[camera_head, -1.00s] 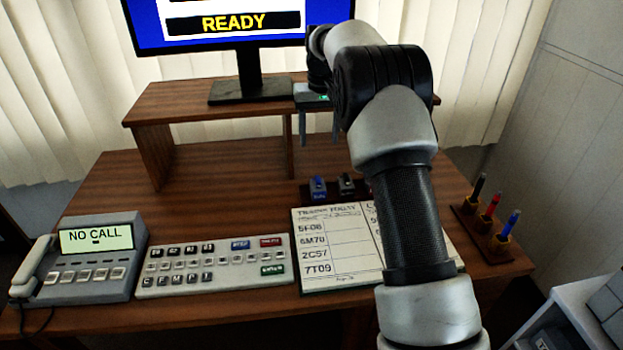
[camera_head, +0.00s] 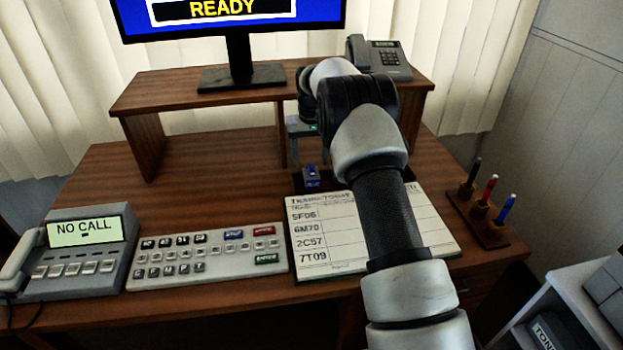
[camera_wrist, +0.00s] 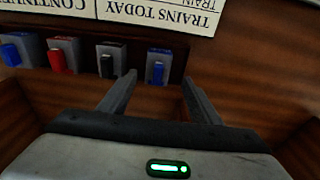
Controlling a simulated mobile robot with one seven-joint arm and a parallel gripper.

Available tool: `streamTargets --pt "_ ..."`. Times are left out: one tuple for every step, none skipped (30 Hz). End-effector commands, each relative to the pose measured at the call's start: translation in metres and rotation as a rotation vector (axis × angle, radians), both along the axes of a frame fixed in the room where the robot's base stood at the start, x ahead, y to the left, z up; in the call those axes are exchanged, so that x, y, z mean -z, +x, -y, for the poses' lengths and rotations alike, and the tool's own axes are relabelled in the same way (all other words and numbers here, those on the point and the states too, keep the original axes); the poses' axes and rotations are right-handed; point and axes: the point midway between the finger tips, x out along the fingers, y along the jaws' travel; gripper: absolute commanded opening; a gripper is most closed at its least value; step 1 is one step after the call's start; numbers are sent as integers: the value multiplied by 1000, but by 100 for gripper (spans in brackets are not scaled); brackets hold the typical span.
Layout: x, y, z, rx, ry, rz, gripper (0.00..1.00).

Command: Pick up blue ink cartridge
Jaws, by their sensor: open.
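A blue ink cartridge (camera_head: 312,178) stands upright in a dark rack behind the paper sheet. In the wrist view the same cartridge (camera_wrist: 157,68) is grey with a blue front, at the end of a row. My gripper (camera_wrist: 158,80) is open and empty, its two fingers pointing toward the cartridge, one to each side of it in the picture. Contact cannot be told. In the head view my gripper (camera_head: 304,148) is above and behind the rack, partly hidden by my arm, which also hides the other cartridges.
Black (camera_wrist: 107,62), red (camera_wrist: 61,56) and another blue cartridge (camera_wrist: 16,50) share the rack. A monitor stand (camera_head: 200,92) rises behind, bearing a telephone (camera_head: 380,60). The train sheet (camera_head: 325,235), keypad (camera_head: 205,258) and pen holder (camera_head: 478,215) lie around.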

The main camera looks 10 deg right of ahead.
Motion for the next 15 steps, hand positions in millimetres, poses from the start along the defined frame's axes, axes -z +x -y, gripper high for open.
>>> streamTargets --pt "8 0 1 1 0 -2 58" --pt "12 1 2 1 0 -2 58" --pt "18 1 3 1 0 -2 58" --pt "23 2 4 1 0 -2 58" --pt "28 3 4 1 0 -2 58" --pt "34 3 5 1 0 -3 58" --pt "39 4 4 1 0 -3 58" --pt "42 4 4 1 0 -3 58" --pt "45 5 4 1 0 -2 58" --pt "47 5 4 1 0 -1 58" --pt "47 6 4 1 0 0 58" --pt "47 6 4 1 0 0 58" --pt "47 6 4 1 0 0 58" --pt "47 6 4 1 0 0 58" --pt "47 6 4 1 0 0 58"
